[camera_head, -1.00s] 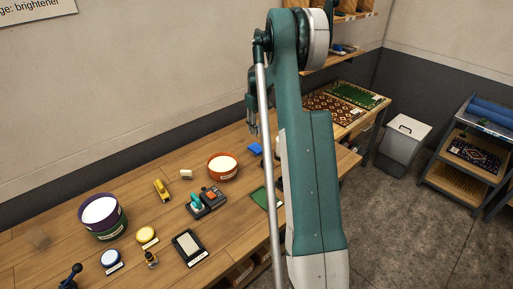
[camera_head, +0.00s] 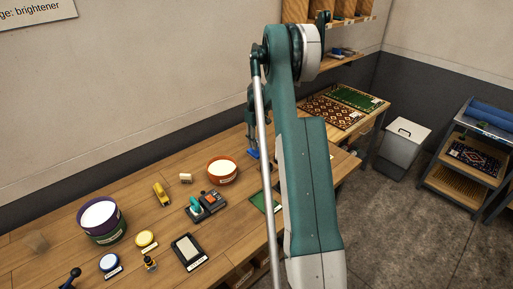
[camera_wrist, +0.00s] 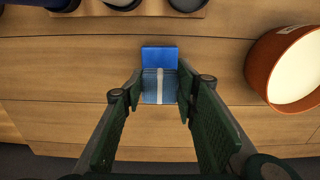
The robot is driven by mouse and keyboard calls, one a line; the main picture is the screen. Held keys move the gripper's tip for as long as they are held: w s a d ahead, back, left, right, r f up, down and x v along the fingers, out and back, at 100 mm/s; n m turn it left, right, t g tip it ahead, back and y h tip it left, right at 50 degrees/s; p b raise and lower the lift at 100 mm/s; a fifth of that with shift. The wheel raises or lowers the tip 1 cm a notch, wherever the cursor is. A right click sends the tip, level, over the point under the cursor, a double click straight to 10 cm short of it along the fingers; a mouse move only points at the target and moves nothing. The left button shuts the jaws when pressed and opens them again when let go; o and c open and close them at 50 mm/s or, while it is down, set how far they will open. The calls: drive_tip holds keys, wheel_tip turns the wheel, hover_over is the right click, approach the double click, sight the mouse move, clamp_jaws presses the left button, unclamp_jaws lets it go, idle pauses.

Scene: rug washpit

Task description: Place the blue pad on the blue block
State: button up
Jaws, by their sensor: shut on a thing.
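My gripper (camera_wrist: 160,82) is shut on the blue pad (camera_wrist: 152,90), a ribbed blue piece with a pale band across it. The plain bright-blue block (camera_wrist: 160,55) shows just beyond the pad in the wrist view, and the pad overlaps part of it. I cannot tell whether pad and block touch. In the head view my gripper (camera_head: 251,143) points down at the blue block (camera_head: 253,154) on the wooden table; the pad is not clear there.
An orange bowl (camera_wrist: 292,70) with pale contents stands to the right in the wrist view; it also shows in the head view (camera_head: 222,171). Dark round-based things line the wrist view's top edge. A red-buttoned control box (camera_head: 210,202) and a purple-green tub (camera_head: 102,220) stand further left.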

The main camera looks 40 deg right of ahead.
drive_tip(key=shift+f, duration=1.75)
drive_tip(key=shift+f, duration=0.2)
drive_tip(key=o, duration=0.8)
drive_tip(key=shift+c, duration=0.2)
drive_tip(key=shift+r, duration=0.15)
wheel_tip(320, 180, up, 12)
drive_tip(key=shift+r, duration=0.1)
